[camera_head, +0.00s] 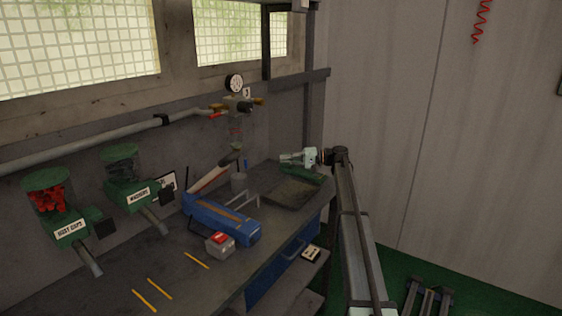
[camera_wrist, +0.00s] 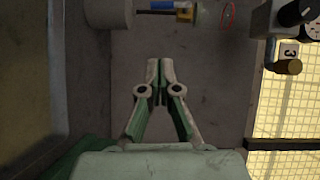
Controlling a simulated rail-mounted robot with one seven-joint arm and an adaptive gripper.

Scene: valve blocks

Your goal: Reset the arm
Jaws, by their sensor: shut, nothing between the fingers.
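My gripper (camera_head: 286,157) shows in the head view at the end of my arm, over the back right of the workbench (camera_head: 262,245), near a dark tray (camera_head: 290,192). In the wrist view my gripper (camera_wrist: 161,68) has its two pale fingertips together, with green inner pads. Nothing sits between them. A plain grey surface lies behind the fingers. How far the fingertips are from that surface is hard to tell.
A pipe valve with a gauge (camera_head: 234,82) is on the wall left of my gripper.

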